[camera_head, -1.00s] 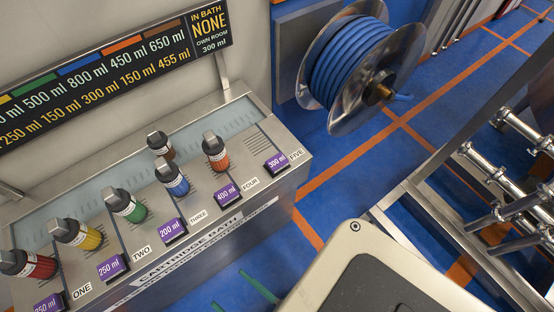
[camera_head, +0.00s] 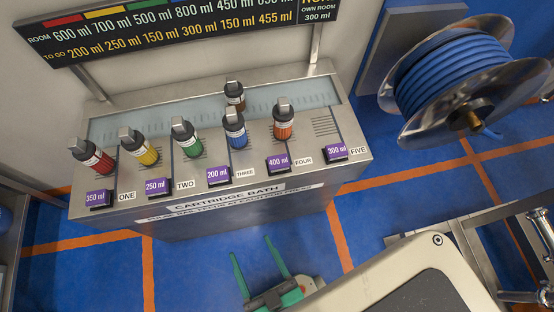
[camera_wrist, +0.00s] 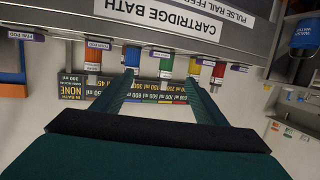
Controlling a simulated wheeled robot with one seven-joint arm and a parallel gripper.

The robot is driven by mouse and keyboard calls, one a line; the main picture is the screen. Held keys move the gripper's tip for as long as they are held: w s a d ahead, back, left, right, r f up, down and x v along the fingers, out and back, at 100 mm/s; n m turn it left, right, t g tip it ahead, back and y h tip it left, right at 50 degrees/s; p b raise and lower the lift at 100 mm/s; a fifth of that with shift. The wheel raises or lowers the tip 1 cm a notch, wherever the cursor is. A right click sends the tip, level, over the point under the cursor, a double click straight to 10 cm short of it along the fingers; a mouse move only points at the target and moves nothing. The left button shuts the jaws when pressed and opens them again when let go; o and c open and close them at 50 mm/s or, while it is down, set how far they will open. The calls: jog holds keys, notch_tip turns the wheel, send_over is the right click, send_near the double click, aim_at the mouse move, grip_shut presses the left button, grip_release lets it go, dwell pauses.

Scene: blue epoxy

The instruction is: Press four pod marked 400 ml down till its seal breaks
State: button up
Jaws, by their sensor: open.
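The pod marked 400 ml is a purple block (camera_head: 278,162) on the front edge of the cartridge bath (camera_head: 350,170), beside the label FOUR. It sits between the 200 ml block (camera_head: 218,176) at THREE and the 300 ml block (camera_head: 336,152) at FIVE. My gripper (camera_head: 252,247) has green fingers, spread open and empty, in front of and below the bath in the head view. In the wrist view the open fingers (camera_wrist: 160,76) point toward the bath front, which appears upside down. The purple tags there are too small to read surely.
Red, yellow, green, blue and orange (camera_head: 284,122) capped cartridges stand in the bath, with a brown one (camera_head: 235,95) behind. A black volume board (camera_head: 190,30) hangs above. A blue hose reel (camera_head: 455,80) is at right. Blue floor is clear before the bath.

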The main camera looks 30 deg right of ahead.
grip_shut()
dwell(1.8)
